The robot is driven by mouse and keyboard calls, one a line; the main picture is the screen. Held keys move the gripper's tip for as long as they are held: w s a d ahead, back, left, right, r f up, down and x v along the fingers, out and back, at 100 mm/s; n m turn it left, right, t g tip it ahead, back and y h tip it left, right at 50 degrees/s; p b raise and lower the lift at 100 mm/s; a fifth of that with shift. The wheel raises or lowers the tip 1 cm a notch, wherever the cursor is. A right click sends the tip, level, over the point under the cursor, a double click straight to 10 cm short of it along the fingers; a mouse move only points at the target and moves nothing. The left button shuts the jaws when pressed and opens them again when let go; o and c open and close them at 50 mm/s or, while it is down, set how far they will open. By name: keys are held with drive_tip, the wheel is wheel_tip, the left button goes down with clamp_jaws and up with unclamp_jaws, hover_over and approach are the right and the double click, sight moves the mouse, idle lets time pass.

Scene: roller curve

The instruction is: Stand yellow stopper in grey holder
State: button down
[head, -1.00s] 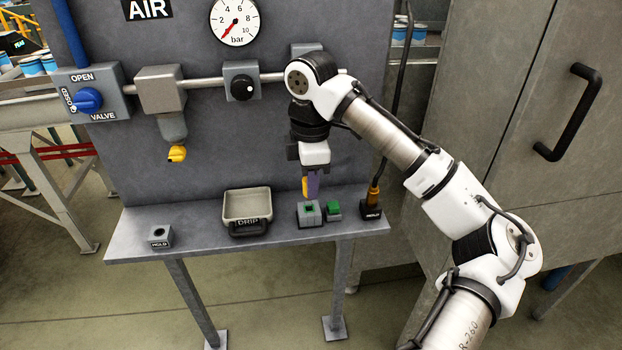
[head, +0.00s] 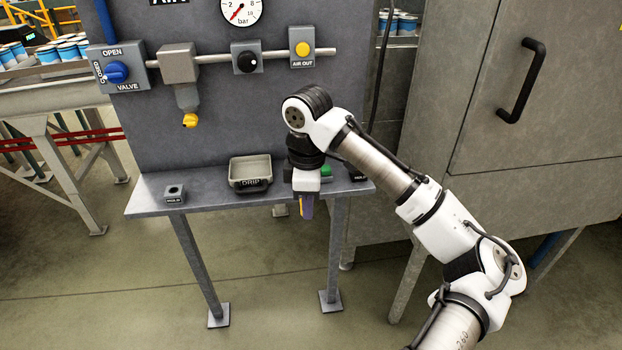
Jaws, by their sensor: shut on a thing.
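My gripper (head: 306,213) points down in front of the bench's front edge, with purple fingers. It is shut on a narrow yellow piece (head: 301,205), which looks like the yellow stopper; the fingers cover much of it. The small grey holder (head: 174,196) with a dark round hole in its top stands at the left end of the bench, empty. My gripper is well to the right of the holder and apart from it.
A grey drip tray (head: 250,180) stands on the bench (head: 211,200) between holder and gripper. On the back panel are a blue valve (head: 117,72), a yellow-tipped filter (head: 188,100) and a yellow-faced air outlet (head: 302,49).

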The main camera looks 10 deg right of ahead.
drive_tip(key=s+a+f+m, duration=0.1)
drive_tip(key=f+m, duration=0.7)
drive_tip(key=f, duration=1.3)
drive_tip(key=s+a+f+m, duration=0.2)
drive_tip(key=f+m, duration=0.6)
drive_tip(key=f, duration=1.3)
drive_tip(key=shift+a, duration=0.9)
drive_tip(key=shift+s, duration=0.15)
